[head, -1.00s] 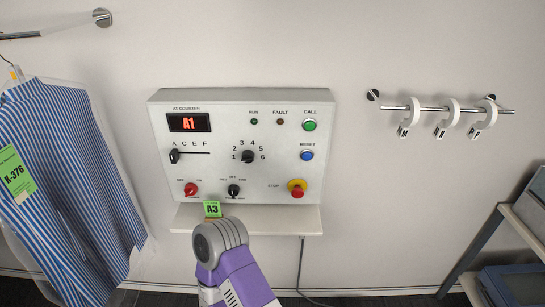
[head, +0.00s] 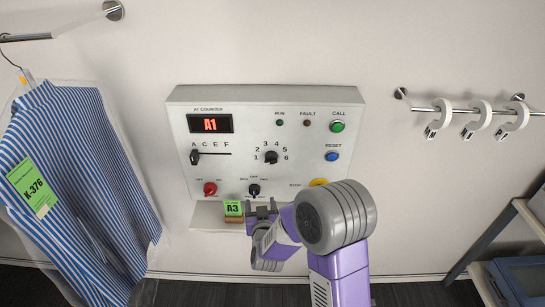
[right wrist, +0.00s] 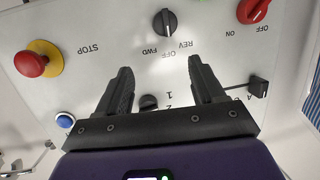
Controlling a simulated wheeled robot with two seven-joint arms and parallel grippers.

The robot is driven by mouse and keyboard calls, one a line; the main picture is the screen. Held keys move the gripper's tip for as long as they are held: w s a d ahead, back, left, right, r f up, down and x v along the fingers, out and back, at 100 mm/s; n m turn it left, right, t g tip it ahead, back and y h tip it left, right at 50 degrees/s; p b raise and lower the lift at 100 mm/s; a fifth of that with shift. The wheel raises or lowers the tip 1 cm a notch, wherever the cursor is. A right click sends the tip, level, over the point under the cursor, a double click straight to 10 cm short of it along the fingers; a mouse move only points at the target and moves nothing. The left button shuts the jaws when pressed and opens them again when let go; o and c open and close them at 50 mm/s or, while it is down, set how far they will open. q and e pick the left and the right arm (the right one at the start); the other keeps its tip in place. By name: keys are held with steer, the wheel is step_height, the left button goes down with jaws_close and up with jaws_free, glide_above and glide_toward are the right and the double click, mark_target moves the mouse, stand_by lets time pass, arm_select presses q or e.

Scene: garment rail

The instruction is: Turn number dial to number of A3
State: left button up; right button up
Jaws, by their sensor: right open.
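The number dial (head: 271,157) is a black knob ringed by the numbers 1 to 6 on the white control panel (head: 350,110). The red display (head: 210,124) reads A1. A green card marked A3 (head: 233,208) stands on the shelf below. My right gripper (head: 262,206) is in front of the panel's lower edge, below the dial, open and empty. In the right wrist view the panel appears upside down, and the dial (right wrist: 148,102) shows partly between the open fingers (right wrist: 160,68), apart from them. My left gripper is not in view.
The letter slider (head: 195,157), red switch (head: 210,188) and black mode knob (head: 254,190) are near the dial. The yellow stop button base (head: 318,183) is mostly hidden by my arm. A striped shirt (head: 75,190) hangs left; ring hangers (head: 480,120) hang right.

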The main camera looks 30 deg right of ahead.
mark_target(271, 162)
steer(key=d+r+m+t+h, duration=0.15)
steer(key=d+r+h, duration=0.25)
steer(key=r, duration=0.6)
steer(key=x, duration=0.2)
steer(key=p+x, duration=0.1)
steer(key=x, duration=0.1)
steer(key=f+x, duration=0.1)
steer(key=x, duration=0.2)
steer(key=shift+w+a, duration=0.15)
steer(key=shift+a, duration=0.05)
steer(key=c, duration=1)
steer(key=shift+m+b, duration=0.45)
steer(key=m+b, duration=1.1)
steer(key=b, duration=0.4)
steer(key=shift+f+m, duration=0.15)
steer(key=shift+m, duration=0.25)
steer(key=shift+m+b, duration=1.5)
steer(key=shift+m, duration=0.2)
steer(key=shift+r, duration=0.2)
